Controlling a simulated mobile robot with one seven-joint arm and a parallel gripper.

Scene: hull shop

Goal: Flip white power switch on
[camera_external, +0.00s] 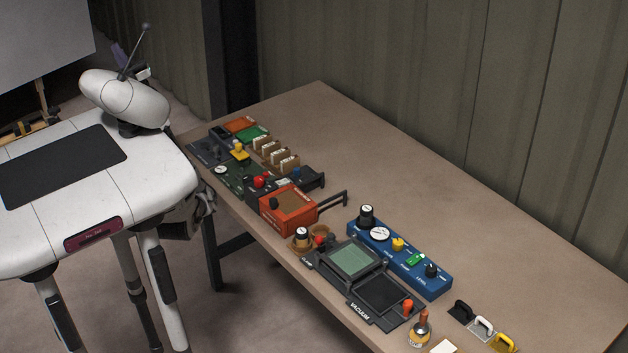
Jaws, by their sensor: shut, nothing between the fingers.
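A small white switch-like handle (483,327) is at the table's near right, between a black handle (461,311) and a yellow handle (503,343). It is the only white switch-like thing I can make out, and its on or off position is too small to tell. I cannot make out my gripper or its fingertips in the external view. Nothing is seen touching the white handle.
A blue instrument box (440,287) and a black vacuum unit (318,258) are left of the handles. An orange box (288,211) and several small devices stand farther left. The table's back half (400,165) is clear.

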